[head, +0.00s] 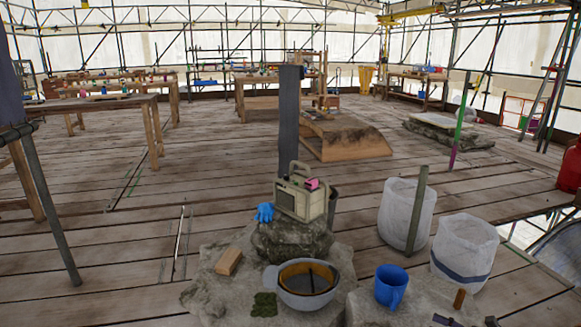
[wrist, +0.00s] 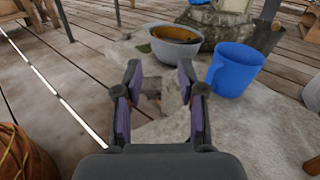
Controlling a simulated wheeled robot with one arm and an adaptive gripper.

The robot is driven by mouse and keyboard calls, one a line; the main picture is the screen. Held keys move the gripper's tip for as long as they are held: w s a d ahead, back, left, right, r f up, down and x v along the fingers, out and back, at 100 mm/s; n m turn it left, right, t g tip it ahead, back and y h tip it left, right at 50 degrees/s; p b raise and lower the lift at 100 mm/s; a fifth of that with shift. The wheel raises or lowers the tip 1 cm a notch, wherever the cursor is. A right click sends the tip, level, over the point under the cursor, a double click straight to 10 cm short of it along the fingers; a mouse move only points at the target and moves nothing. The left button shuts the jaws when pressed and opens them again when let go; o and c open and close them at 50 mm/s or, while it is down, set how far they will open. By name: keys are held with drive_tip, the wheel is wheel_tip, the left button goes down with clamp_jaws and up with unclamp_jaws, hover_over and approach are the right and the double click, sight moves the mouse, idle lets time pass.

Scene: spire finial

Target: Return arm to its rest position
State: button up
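My gripper (wrist: 160,78) shows in the wrist view with its two dark, purple-padded fingers spread apart. Nothing is held between them. It hangs above pale stone, on the near side of a grey bowl (wrist: 175,47) and to the left of a blue mug (wrist: 236,70), touching neither. In the head view the bowl (head: 302,297) and the mug (head: 390,287) stand on stone blocks at the bottom. I cannot make out my arm or gripper clearly in the head view.
A beige radio (head: 300,195) and a blue glove (head: 265,212) sit on a stone behind the bowl. A wooden block (head: 228,262) lies left of it. Two white sacks (head: 408,212) (head: 466,250) stand at right. The plank floor (head: 90,245) at left is mostly open.

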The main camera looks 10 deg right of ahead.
drive_tip(key=s+a+r+n+g+y+p, duration=0.15)
drive_tip(key=a+r+n+g+p, duration=0.8)
drive_tip(key=a+r, duration=1.3)
drive_tip(key=s+a+r+n+g+h+p, duration=0.4)
drive_tip(key=s+a+r+n+g+p, duration=0.25)
drive_tip(key=s+a+r, duration=0.5)
drive_tip(key=s+d+r+n+t+h+p, duration=0.1)
drive_tip(key=s+r+n+h+p, duration=0.4)
drive_tip(key=s, duration=0.5)
drive_tip(key=s+d+r+n+h+p, duration=0.2)
drive_tip(key=s+r+n+h+p, duration=0.3)
drive_tip(key=s+r+p, duration=0.3)
drive_tip(key=shift+s+d+r+t, duration=0.35)
drive_tip(key=shift+s+r+t, duration=0.05)
drive_tip(key=shift+s+r, duration=0.5)
